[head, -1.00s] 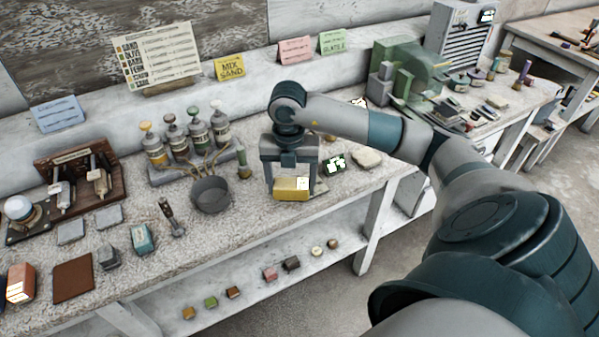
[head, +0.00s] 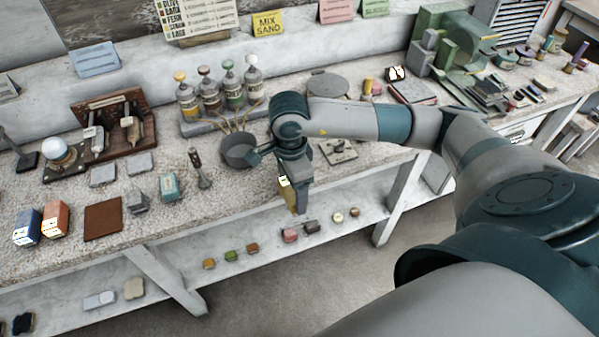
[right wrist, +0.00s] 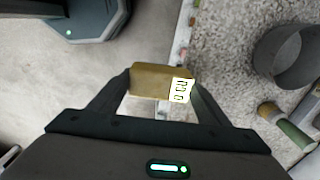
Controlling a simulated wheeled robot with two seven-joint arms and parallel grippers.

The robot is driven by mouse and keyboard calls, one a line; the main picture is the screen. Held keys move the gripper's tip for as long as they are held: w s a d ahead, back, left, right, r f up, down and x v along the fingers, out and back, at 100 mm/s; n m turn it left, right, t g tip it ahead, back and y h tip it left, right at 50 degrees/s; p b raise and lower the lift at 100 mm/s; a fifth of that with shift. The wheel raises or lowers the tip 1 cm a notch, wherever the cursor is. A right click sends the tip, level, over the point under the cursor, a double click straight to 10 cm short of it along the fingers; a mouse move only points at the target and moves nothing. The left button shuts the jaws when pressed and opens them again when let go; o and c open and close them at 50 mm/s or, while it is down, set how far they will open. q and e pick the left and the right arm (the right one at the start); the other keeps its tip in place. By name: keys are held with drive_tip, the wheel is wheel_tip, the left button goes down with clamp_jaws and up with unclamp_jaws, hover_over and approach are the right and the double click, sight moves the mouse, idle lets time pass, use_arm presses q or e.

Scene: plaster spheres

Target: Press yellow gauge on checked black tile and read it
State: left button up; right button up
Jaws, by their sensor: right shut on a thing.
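The yellow gauge (head: 286,196) is a small box with a white display face. My right gripper (head: 293,186) is shut on it and holds it in the air at the bench's front edge. In the right wrist view the gauge (right wrist: 149,80) sits between the two fingertips (right wrist: 160,84). Its white face (right wrist: 181,90) has dark marks too small to read. I cannot make out a checked black tile; my right arm hides part of the bench. My left gripper is not in view.
A grey bowl (head: 238,150) stands left of my right gripper, and a grey plate with a small fitting (head: 338,151) lies to its right. A brown tile (head: 103,219) and grey tiles (head: 139,163) lie farther left. Several small blocks sit on the lower shelf (head: 270,228).

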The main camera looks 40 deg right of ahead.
drive_tip(key=s+a+f+n, duration=0.1)
drive_tip(key=s+a+n, duration=0.1)
drive_tip(key=n, duration=0.8)
drive_tip(key=s+a+f+n, duration=0.2)
drive_tip(key=a+n, duration=0.3)
drive_tip(key=n, duration=0.5)
drive_tip(key=shift+s+a+f+b, duration=0.15)
drive_tip(key=shift+s+f+b, duration=0.15)
drive_tip(key=shift+s, duration=0.25)
